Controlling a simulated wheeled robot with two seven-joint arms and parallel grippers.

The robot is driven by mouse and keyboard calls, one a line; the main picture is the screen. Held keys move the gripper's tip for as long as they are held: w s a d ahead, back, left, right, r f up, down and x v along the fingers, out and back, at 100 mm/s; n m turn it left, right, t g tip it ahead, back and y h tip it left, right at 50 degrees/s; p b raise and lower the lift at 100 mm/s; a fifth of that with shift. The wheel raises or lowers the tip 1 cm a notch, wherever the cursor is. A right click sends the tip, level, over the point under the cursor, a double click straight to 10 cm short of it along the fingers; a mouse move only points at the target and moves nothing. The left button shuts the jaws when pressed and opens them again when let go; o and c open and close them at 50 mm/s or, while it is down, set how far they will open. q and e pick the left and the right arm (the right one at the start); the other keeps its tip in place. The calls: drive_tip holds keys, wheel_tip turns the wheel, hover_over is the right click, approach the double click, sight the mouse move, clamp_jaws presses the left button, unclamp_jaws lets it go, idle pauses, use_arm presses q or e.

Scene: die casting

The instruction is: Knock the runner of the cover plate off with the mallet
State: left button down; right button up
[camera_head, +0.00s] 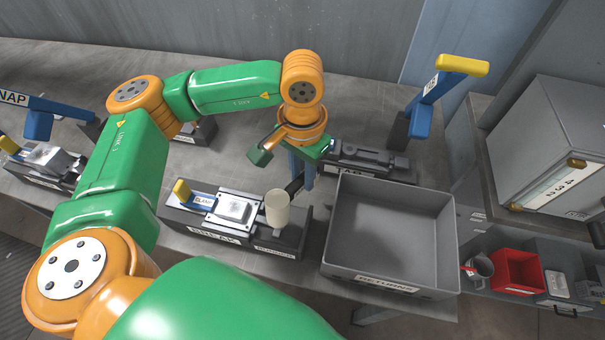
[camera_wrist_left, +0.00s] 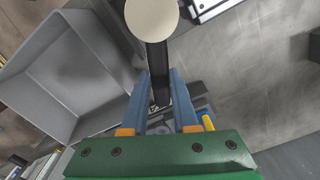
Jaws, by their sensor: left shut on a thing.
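My left gripper (camera_head: 302,180) is shut on the black handle of the mallet (camera_head: 277,208). In the left wrist view, the blue fingers (camera_wrist_left: 160,95) close on that handle, and the mallet's cream head (camera_wrist_left: 152,18) is at the top edge. The cover plate (camera_head: 233,209), a pale silver square, lies on the dark break fixture (camera_head: 215,234). The mallet head appears at the plate's right side; I cannot tell whether it touches. The runner cannot be made out, and the head covers that area. My right gripper is not in view.
The blue clamp lever with a yellow grip (camera_head: 181,190) is at the fixture's left. A grey returns tray (camera_head: 443,245), seemingly empty, stands close to the fixture's right. Another dark fixture (camera_head: 372,158) is behind. A blue lever (camera_head: 425,105) rises at the back right; a snap fixture (camera_head: 50,160) is left.

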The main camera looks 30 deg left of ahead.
use_arm(q)
wheel_tip(320, 180, up, 10)
drive_tip(key=p, duration=0.6)
drive_tip(key=shift+f, duration=0.25)
drive_tip(key=shift+w+a+r, duration=0.1)
wheel_tip(320, 180, up, 5)
drive_tip(key=p, duration=0.3)
drive_tip(key=s, duration=0.1)
drive_tip(key=s+f+n, duration=0.1)
drive_tip(key=s+n, duration=0.1)
drive_tip(key=s, duration=0.1)
drive_tip(key=shift+f, duration=0.3)
